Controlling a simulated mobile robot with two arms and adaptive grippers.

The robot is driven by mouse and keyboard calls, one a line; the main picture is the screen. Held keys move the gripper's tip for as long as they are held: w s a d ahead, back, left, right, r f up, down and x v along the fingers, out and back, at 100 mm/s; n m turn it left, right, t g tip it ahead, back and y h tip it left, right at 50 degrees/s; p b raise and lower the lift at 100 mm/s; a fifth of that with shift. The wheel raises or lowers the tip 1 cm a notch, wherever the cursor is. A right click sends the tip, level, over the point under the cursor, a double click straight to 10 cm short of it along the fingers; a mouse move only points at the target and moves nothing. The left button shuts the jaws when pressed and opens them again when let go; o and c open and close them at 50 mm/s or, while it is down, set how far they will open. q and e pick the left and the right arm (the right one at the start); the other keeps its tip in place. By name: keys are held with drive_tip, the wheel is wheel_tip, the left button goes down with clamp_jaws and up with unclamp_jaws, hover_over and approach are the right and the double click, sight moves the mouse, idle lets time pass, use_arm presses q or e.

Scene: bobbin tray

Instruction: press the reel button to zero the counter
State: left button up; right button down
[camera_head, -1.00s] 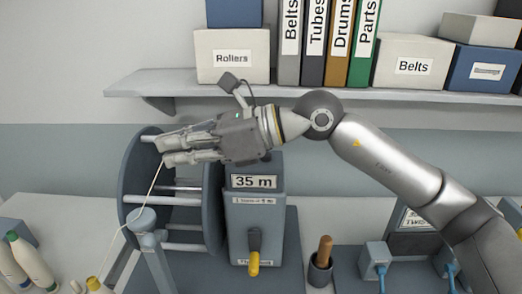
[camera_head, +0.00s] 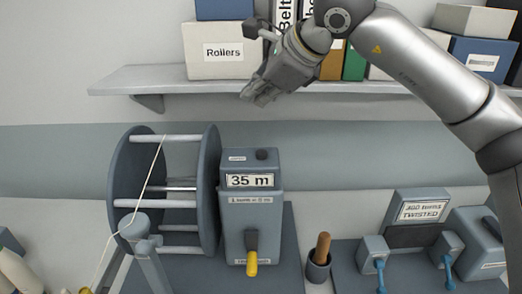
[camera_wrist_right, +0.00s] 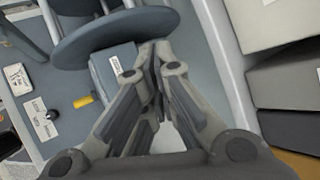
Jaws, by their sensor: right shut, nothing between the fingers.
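The reel (camera_head: 165,190) stands at the left, a grey drum with crossbars and a pale thread running off it. The blue-grey counter box (camera_head: 252,215) beside it reads "35 m" on its display (camera_head: 250,181). My left gripper is out of view.
A shelf (camera_head: 165,80) with a "Rollers" box (camera_head: 225,55) and binders is close to my right gripper. A brown-handled tool in a cup (camera_head: 319,262) and a "TWISTED" device (camera_head: 422,210) stand to the right. The air above the counter box is free.

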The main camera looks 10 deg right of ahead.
drive_tip(key=shift+f, duration=0.1)
drive_tip(key=b, duration=0.5)
hover_over(258, 153)
wheel_tip(258, 153, down, 8)
drive_tip(key=shift+r, duration=0.15)
drive_tip(key=shift+f+b, duration=0.4)
drive_tip(key=shift+f, duration=0.1)
idle(0.8)
drive_tip(key=shift+f+b, duration=0.4)
drive_tip(key=shift+b, duration=0.2)
drive_tip(key=shift+f+b, duration=0.55)
drive_tip(key=shift+b, duration=0.1)
idle(0.5)
drive_tip(key=shift+r, duration=0.1)
drive_tip(key=shift+r+p, duration=0.5)
drive_tip(key=shift+r, duration=0.4)
drive_tip(key=shift+r, duration=0.1)
